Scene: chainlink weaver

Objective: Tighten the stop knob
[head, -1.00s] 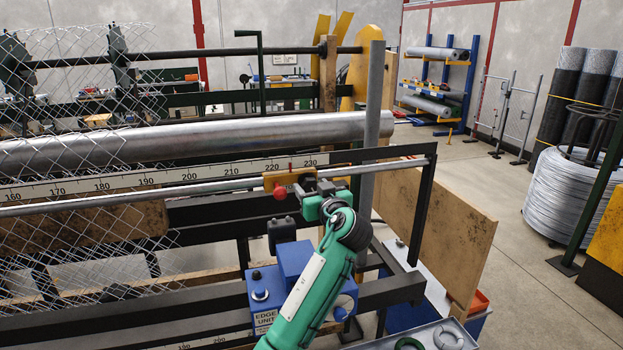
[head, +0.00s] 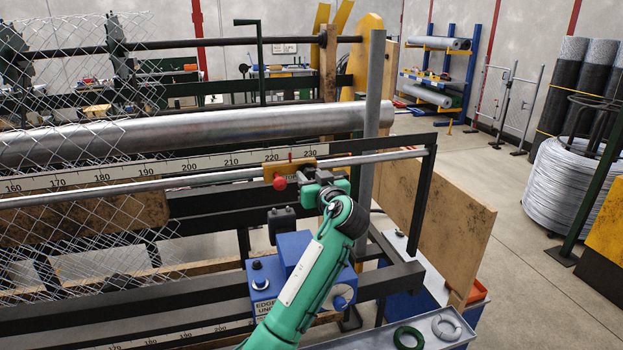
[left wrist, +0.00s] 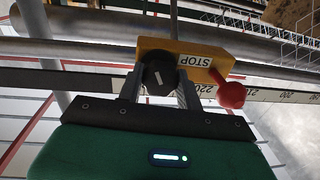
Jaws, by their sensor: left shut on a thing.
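The yellow stop block (head: 288,169) sits on the steel rod in front of the number scale. It shows close up in the left wrist view (left wrist: 210,62), with a STOP label and a red ball handle (left wrist: 231,95). The black stop knob (left wrist: 158,75) is on the block's face, between the fingers of my left gripper (left wrist: 160,90), which is shut on it. In the head view my left gripper (head: 308,187) is at the block's right end, just right of the red ball (head: 280,183), and largely hides the knob. My right gripper is not in view.
The scale (head: 215,168) and steel rod (head: 100,193) run left from the stop. A large roller (head: 200,133) lies behind, chain-link mesh (head: 70,90) at left. The blue edge unit (head: 295,255) stands below my left arm. A tray (head: 450,328) with rings is at bottom right.

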